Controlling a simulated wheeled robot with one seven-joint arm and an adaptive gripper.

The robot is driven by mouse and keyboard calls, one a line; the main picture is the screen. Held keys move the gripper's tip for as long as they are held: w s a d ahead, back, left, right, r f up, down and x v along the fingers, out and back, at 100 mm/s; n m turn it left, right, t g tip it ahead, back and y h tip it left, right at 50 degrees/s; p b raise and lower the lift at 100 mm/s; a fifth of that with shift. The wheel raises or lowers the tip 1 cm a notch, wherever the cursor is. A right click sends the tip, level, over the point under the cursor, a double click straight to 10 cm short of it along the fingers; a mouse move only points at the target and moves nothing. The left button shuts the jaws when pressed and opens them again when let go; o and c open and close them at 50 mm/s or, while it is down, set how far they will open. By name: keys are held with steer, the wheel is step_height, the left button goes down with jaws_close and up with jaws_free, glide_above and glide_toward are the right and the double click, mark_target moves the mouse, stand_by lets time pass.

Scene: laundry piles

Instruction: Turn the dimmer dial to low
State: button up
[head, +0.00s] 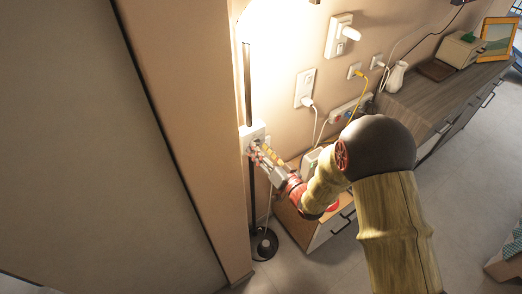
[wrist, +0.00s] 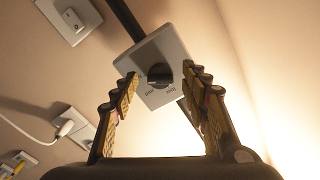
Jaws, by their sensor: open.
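Small markings show on the plate near the knob, too small to read surely. My gripper (wrist: 162,92) is open, with one finger on each side of the dial in the wrist view. Both fingers look apart from the knob; their exact depth to it is unclear. My gripper (head: 257,152) also shows in the head view, close to the plate.
A dark lamp pole (head: 247,85) runs behind the plate to a round base (head: 264,244). Wall outlets with plugs (head: 305,88) are to the right. A small cabinet (head: 318,231) stands below my arm, and a long grey cabinet (head: 437,91) is farther right.

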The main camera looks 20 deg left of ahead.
steer(key=shift+c, duration=0.8)
steer(key=c, duration=1)
steer(key=shift+o, duration=0.2)
steer(key=shift+n+b, duration=0.4)
steer(key=n+b, duration=0.3)
steer(key=n, duration=0.4)
steer(key=n+b, duration=0.4)
steer(key=n, duration=0.4)
steer(key=n+b, duration=0.3)
steer(key=n, duration=0.5)
steer(key=shift+w+d+r+b, duration=0.2)
steer(key=shift+w+d+b, duration=0.05)
steer(key=shift+b, duration=0.15)
steer(key=shift+n, duration=0.3)
